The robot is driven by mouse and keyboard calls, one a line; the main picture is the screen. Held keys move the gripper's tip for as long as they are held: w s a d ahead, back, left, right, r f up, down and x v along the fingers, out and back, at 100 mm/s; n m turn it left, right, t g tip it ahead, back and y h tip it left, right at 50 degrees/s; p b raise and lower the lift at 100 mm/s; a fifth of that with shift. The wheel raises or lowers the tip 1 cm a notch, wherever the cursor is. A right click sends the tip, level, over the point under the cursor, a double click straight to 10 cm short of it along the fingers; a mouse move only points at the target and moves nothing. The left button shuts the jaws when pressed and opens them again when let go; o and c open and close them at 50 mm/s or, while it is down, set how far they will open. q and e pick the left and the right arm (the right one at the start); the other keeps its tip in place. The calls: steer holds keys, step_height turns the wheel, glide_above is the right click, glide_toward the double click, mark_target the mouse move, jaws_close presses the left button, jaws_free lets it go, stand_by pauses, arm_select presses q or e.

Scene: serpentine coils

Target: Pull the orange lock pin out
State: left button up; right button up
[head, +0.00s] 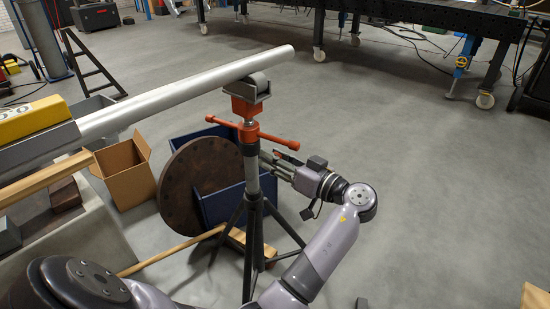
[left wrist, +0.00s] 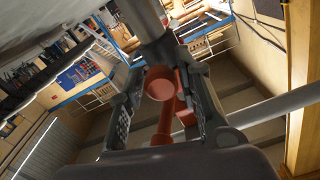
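In the head view, a pipe stand (head: 252,190) has an orange collar with a crossbar handle (head: 273,138) below its roller. My left gripper (head: 272,160) reaches in from the right, at the stand's post just under that handle. In the left wrist view, a round orange end (left wrist: 160,82) is between the two fingers of my left gripper (left wrist: 163,100), with a gap at its left side. More orange parts (left wrist: 165,125) sit below and to its right. I cannot tell for sure which orange part is the lock pin. The fingers look open. My right gripper is not in view.
A long grey pipe (head: 200,88) rests on the stand's roller (head: 258,84). A brown flanged disc (head: 185,185), blue panels and a cardboard box (head: 125,170) stand behind the stand. Its dark legs spread on the floor.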

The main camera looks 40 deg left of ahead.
arm_select(q)
steer(key=shift+o, duration=1.2)
steer(key=shift+a, duration=0.15)
step_height(320, 180, up, 10)
